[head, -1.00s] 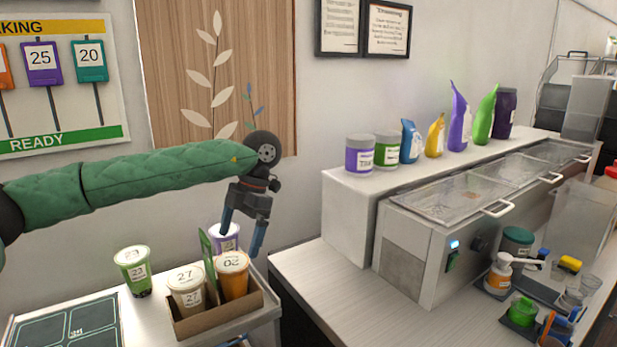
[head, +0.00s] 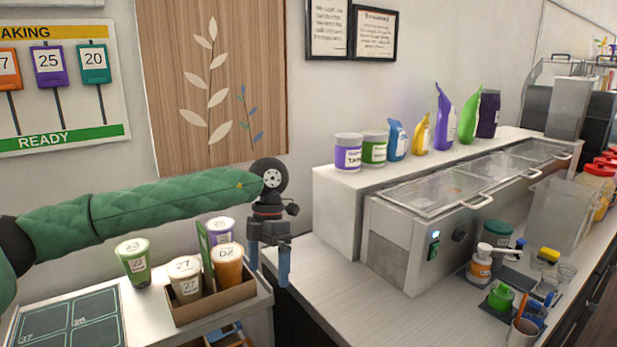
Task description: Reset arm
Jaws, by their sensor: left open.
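My left arm comes in from the left in the head view. Its gripper (head: 269,272) points down, open and empty, just right of the brown cup carrier (head: 212,306), with its fingers apart. The carrier sits on the white table and holds an orange cup (head: 228,266), a cream cup marked 27 (head: 186,281) and a purple cup (head: 219,230) behind them. A green divider (head: 203,242) stands between the cups. A green cup marked 23 (head: 134,262) stands left of the carrier. My right gripper is out of view.
A dark numbered mat (head: 72,325) lies on the table's left. A gap separates the table from the white counter (head: 410,315). The counter carries a lidded topping unit (head: 398,245), pump bottle (head: 479,265) and small containers. Jars and pouches line the raised shelf (head: 336,175).

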